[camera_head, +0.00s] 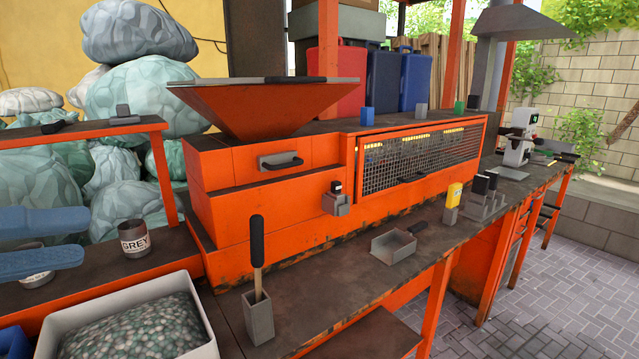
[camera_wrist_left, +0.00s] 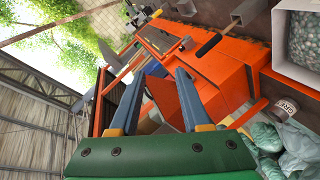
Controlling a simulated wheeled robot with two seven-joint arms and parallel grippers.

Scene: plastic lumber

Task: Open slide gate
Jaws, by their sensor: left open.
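The slide gate (camera_head: 280,161) is a small grey plate with a black bar handle on the front of the orange machine, just below the hopper. Its plate sits close against the orange face. The orange hopper (camera_head: 262,105) flares upward above it. My left gripper (camera_head: 87,234) is at the left edge of the head view, its two blue fingers apart with nothing between them. It is well to the left of the slide gate and not touching it. The fingers also show in the left wrist view (camera_wrist_left: 160,74); I cannot make out the gate there. My right gripper is not in view.
A GREY-labelled can (camera_head: 135,238) and a white bin (camera_head: 205,325) of pellets stand near my left gripper. A grey holder (camera_head: 258,318) with a black-handled tool stands on the front bench. A grey scoop (camera_head: 393,247) lies farther right. Filled bags (camera_head: 140,95) are piled behind.

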